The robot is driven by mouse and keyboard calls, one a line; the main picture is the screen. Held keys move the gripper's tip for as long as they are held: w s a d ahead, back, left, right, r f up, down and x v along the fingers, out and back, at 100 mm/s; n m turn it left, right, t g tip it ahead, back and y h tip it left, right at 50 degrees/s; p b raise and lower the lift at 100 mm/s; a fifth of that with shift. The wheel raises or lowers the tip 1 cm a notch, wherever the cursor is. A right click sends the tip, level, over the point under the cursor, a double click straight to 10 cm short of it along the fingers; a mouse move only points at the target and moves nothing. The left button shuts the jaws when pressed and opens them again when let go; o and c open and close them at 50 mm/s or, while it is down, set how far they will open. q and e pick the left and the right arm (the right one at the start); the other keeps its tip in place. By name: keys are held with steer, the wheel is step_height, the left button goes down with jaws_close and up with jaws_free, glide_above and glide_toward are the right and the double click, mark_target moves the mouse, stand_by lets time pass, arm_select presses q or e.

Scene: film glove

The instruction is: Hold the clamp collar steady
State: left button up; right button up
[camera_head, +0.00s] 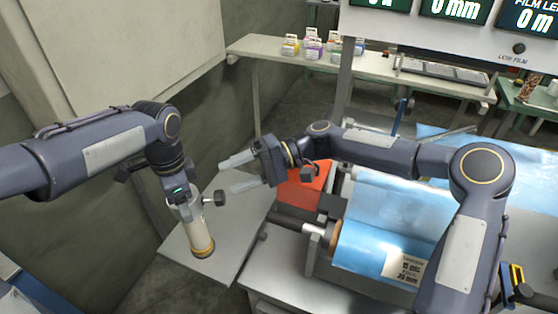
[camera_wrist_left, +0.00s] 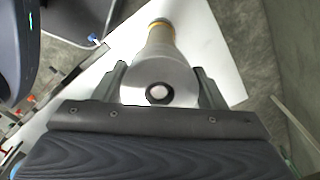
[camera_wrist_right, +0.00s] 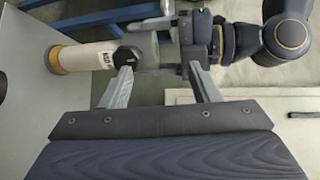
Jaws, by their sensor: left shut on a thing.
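The clamp collar (camera_wrist_left: 180,72) is a grey metal ring with a dark-rimmed hole in its end face, on the end of a pale tube (camera_head: 198,232) with a yellow band. A black knob (camera_head: 214,198) sticks out of the collar's side. My left gripper (camera_head: 184,200) is shut on the collar, a finger on either side in the left wrist view. My right gripper (camera_head: 238,172) is open and empty, to the right of and beyond the collar. In the right wrist view, the knob (camera_wrist_right: 126,55) shows beyond the open fingers. The head view hides most of the collar.
The tube is over a grey table (camera_head: 225,245); I cannot tell whether they touch. A machine with blue film (camera_head: 395,225) and a red-orange panel (camera_head: 304,188) is at the right. Small containers (camera_head: 312,47) stand on the back bench (camera_head: 255,45).

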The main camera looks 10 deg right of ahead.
arm_select(q)
steer(key=shift+w+r, duration=0.15)
steer(key=shift+r, duration=0.2)
steer(key=shift+d, duration=0.1)
arm_select(e)
steer(key=f+v, duration=0.1)
steer(key=v, duration=0.9)
steer(key=shift+d, duration=0.1)
stand_by(0.4)
arm_select(q)
steer(key=o, duration=1)
steer(key=shift+o, duration=2.1)
steer(key=shift+f, duration=0.15)
